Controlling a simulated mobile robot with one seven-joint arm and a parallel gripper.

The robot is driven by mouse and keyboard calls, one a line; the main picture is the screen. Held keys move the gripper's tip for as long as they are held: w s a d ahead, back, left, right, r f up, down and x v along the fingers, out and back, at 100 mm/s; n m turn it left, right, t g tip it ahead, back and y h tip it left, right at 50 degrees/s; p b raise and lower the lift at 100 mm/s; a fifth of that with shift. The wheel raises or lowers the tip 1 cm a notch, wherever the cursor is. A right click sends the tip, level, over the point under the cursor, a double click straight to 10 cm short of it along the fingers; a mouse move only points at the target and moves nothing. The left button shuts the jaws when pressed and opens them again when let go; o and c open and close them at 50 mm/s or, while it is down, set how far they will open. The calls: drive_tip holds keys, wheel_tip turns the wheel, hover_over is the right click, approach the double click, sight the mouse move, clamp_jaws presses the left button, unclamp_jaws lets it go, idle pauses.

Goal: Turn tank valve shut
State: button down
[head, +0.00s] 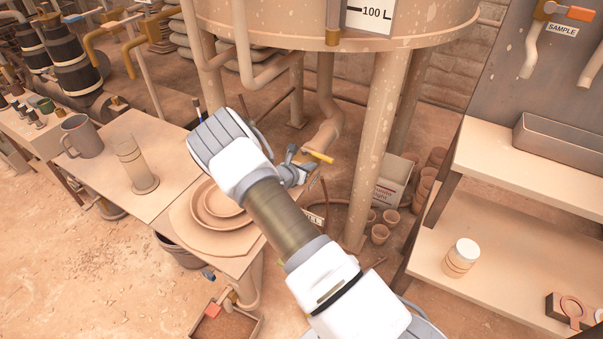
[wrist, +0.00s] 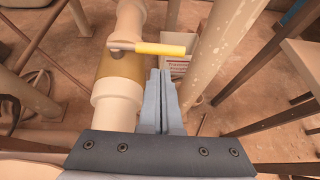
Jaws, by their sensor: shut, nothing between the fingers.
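The tank (head: 290,22), marked 100 L, stands on legs at the top middle of the head view. Its valve has a yellow lever handle (head: 318,156) on the outlet pipe (head: 326,133) below it. In the wrist view the yellow lever (wrist: 160,49) points right, across a brass-coloured valve body (wrist: 120,68) on a pale pipe. My gripper (wrist: 162,75) is shut and empty, its fingertips just short of the lever in the picture. Whether they touch it I cannot tell. In the head view my arm hides most of my gripper (head: 300,168).
A tank leg (head: 377,130) stands close right of the lever. A box (head: 394,182) and clay pots (head: 380,234) lie beyond. A table with plates (head: 221,205) is at left. Shelves (head: 500,235) with a jar (head: 461,258) are at right.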

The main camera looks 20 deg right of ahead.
sight(323, 157)
drive_tip(key=x, duration=0.2)
drive_tip(key=r+b+x, duration=0.1)
drive_tip(key=x, duration=0.1)
drive_tip(key=shift+w+d+f, duration=0.15)
drive_tip(key=shift+w+d, duration=0.25)
drive_tip(key=shift+w+d+f+b, duration=0.15)
drive_tip(key=shift+w+d+b, duration=0.15)
drive_tip(key=shift+d+b, duration=0.3)
drive_tip(key=shift+d, duration=0.15)
drive_tip(key=shift+s+r, duration=0.1)
drive_tip(key=shift+r, duration=0.1)
